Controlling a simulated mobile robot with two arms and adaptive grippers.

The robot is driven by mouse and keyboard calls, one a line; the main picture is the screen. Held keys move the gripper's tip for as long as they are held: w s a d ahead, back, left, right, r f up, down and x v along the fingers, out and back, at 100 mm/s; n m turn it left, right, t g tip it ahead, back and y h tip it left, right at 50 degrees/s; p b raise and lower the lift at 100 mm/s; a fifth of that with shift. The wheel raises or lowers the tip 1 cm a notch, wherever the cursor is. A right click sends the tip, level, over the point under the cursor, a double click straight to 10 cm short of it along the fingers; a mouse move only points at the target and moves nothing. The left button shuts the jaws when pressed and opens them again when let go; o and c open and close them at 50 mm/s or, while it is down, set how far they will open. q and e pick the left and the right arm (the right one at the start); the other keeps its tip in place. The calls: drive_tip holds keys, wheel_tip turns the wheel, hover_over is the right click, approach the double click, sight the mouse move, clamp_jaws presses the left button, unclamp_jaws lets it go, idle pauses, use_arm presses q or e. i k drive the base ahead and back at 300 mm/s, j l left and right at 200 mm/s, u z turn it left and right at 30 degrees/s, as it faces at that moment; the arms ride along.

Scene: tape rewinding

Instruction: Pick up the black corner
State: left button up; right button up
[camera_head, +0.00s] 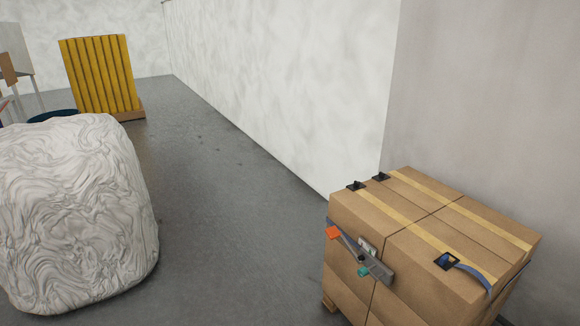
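A stack of brown cardboard boxes (422,210) stands on a pallet at the lower right. Three small black corners lie along its top edges. One black corner (356,186) is at the left edge and another black corner (381,177) is just behind it. A third black corner (447,261) sits at the front edge with a blue strap (478,273) by it. A tensioner (362,258) with orange and teal ends hangs on the front side of the boxes. Neither of my grippers is in view.
A large white wrapped bale (75,215) stands at the left. A yellow ribbed stack (98,75) is at the back left. A white wall (290,80) runs behind the boxes. The grey floor (225,230) between bale and boxes is clear.

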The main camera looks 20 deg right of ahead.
sight(356, 186)
drive_tip(key=i+z, duration=0.2)
drive_tip(key=i, duration=0.4)
drive_tip(key=i+j+z, duration=0.2)
drive_tip(key=i, duration=0.35)
drive_tip(key=i+j+z, duration=0.2)
drive_tip(key=i, duration=0.4)
